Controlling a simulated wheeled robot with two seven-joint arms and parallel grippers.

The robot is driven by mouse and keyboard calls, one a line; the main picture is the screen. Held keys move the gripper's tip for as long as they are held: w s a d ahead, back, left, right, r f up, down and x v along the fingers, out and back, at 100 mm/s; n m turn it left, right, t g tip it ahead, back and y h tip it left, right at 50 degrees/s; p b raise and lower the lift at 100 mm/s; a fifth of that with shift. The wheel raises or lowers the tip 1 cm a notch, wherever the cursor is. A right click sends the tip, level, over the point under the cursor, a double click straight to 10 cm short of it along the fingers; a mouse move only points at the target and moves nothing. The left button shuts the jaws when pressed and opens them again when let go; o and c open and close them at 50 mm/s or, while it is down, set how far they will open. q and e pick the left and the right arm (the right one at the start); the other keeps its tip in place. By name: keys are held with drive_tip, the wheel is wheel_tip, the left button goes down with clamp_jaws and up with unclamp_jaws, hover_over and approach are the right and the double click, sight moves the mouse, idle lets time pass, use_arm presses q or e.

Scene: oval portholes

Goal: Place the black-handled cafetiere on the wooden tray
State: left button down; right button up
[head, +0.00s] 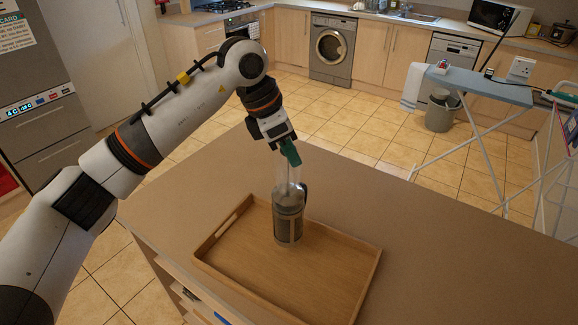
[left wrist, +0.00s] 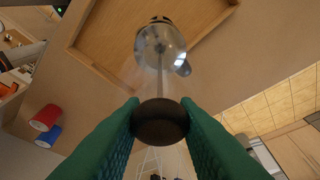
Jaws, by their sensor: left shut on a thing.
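The cafetiere (head: 288,222) is a clear glass cylinder with a grey metal frame and a dark handle (head: 304,192) on its right side. It looks upright, over the back part of the wooden tray (head: 232,262); I cannot tell whether its base touches the tray floor. My left gripper (head: 289,152) has green fingers and is above the cafetiere, shut on its dark round top knob (left wrist: 160,122). In the left wrist view the cafetiere body (left wrist: 160,45) and handle (left wrist: 183,68) show beyond the knob, overlapping the tray edge (left wrist: 95,62). My right gripper is not in view.
The tray lies on a brown counter (head: 408,283), and its front and right floor is bare. The counter is clear to the tray's right and behind it. A red object (left wrist: 45,117) and a blue object (left wrist: 48,136) show at left in the left wrist view. An ironing board (head: 480,87) stands beyond.

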use_arm(q)
wheel_tip(320, 180, down, 3)
drive_tip(key=shift+f+p, duration=0.2)
drive_tip(key=shift+p, duration=0.45)
drive_tip(key=shift+f, duration=0.2)
drive_tip(key=c, duration=1.1)
unclamp_jaws()
drive_tip(key=shift+f, duration=0.1)
drive_tip(key=shift+b+v, duration=2.05)
drive_tip(key=shift+v, duration=4.1)
drive_tip(key=shift+d, duration=0.1)
